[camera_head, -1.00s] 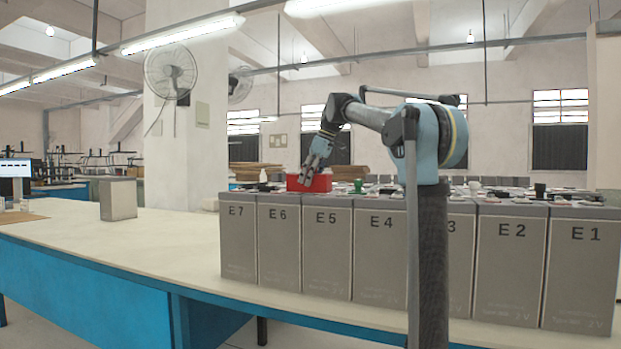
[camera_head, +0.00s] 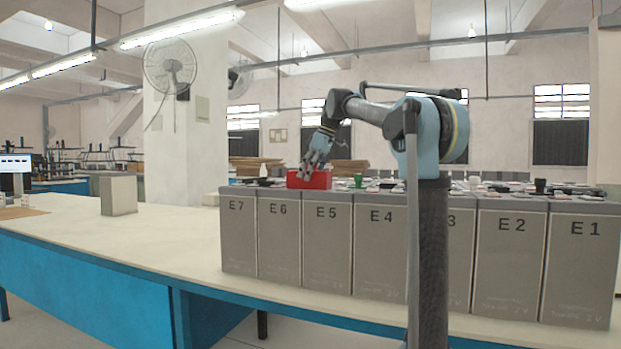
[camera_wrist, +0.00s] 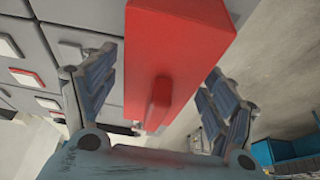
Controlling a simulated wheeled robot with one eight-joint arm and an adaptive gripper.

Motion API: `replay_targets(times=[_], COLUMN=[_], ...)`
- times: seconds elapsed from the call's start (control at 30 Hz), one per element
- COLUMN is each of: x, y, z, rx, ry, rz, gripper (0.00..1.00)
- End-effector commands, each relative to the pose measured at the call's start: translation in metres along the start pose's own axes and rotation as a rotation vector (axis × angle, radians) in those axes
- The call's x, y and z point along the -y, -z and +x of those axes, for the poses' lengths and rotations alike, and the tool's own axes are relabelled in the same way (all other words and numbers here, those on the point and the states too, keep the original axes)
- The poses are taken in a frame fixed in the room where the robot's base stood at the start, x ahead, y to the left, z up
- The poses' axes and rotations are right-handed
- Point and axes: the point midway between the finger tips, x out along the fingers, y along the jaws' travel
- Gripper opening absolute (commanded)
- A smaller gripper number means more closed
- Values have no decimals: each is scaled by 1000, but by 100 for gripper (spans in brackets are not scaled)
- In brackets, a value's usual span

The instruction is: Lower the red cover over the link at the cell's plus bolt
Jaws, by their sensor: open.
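The red cover (camera_head: 317,182) is a box shape on top of the cell row, above the cells marked E 5 (camera_head: 326,240) and E 6 (camera_head: 279,240). In the wrist view the red cover (camera_wrist: 190,40) fills the middle, with a raised red grip on its near face. My gripper (camera_head: 310,172) is over the cover. In the wrist view my gripper (camera_wrist: 158,85) is open, one finger on each side of the grip, with gaps to it. The plus bolt and the link are hidden.
The row of grey cells runs right to E 1 (camera_head: 580,260), with a green cap (camera_head: 358,181) and a black cap (camera_head: 540,185) on top. A white bottle (camera_head: 263,170) stands behind E 6. A grey box (camera_head: 118,195) stands on the bench (camera_head: 150,235); the bench's left is largely clear.

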Motion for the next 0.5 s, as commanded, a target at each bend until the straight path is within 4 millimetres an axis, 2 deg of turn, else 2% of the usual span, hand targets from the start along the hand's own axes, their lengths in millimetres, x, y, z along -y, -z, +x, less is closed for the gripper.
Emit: replay_targets(times=[0.23,0.5], x=[-1,-1], y=[0,0], z=[-20,-70], rx=[0,0], ry=[0,0], rz=[1,2], gripper=[78,78])
